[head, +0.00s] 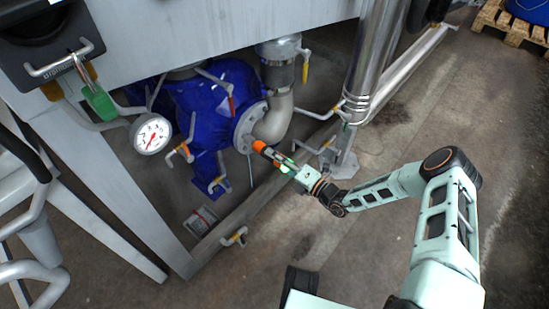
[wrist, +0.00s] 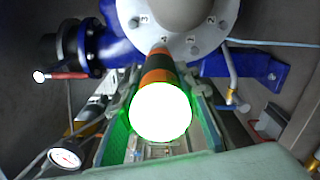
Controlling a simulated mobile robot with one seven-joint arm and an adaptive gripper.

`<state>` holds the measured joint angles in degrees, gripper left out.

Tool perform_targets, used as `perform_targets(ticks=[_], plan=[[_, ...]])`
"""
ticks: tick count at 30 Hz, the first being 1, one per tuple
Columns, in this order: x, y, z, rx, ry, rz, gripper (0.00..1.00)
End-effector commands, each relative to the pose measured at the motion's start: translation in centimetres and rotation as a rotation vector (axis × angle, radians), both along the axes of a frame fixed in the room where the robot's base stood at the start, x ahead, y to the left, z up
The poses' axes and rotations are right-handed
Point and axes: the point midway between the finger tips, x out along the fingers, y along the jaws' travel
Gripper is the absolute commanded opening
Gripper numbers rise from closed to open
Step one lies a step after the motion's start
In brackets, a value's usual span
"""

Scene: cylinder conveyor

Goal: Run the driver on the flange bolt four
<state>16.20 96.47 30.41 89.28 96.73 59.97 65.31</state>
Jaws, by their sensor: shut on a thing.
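My gripper (head: 289,166) is shut on an orange and black driver (head: 261,147). The driver points at the pale flange (head: 241,128) where the elbow pipe meets the blue pump. In the wrist view the driver (wrist: 156,71) runs away from the camera, its bright white round end toward me, between the fingers of my gripper (wrist: 160,112). Its far end overlaps the lower edge of the flange (wrist: 176,40). Whether it touches a bolt cannot be told. Several flange bolts with small labels show, such as one bolt (wrist: 211,20) at the right.
The blue pump (head: 203,103) stands behind a grey frame beam (head: 235,217). A steel column (head: 372,62) stands right of the elbow pipe (head: 277,118). The floor at the right is open.

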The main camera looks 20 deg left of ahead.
Motion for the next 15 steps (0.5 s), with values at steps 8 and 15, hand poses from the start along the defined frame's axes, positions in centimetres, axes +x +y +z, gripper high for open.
perform_targets(ticks=[8,15], plan=[[0.14,0.28,0.18,0.003,-0.003,0.0,0.0],[0.28,0.6,0.16,0.003,-0.003,0.001,0.0]])
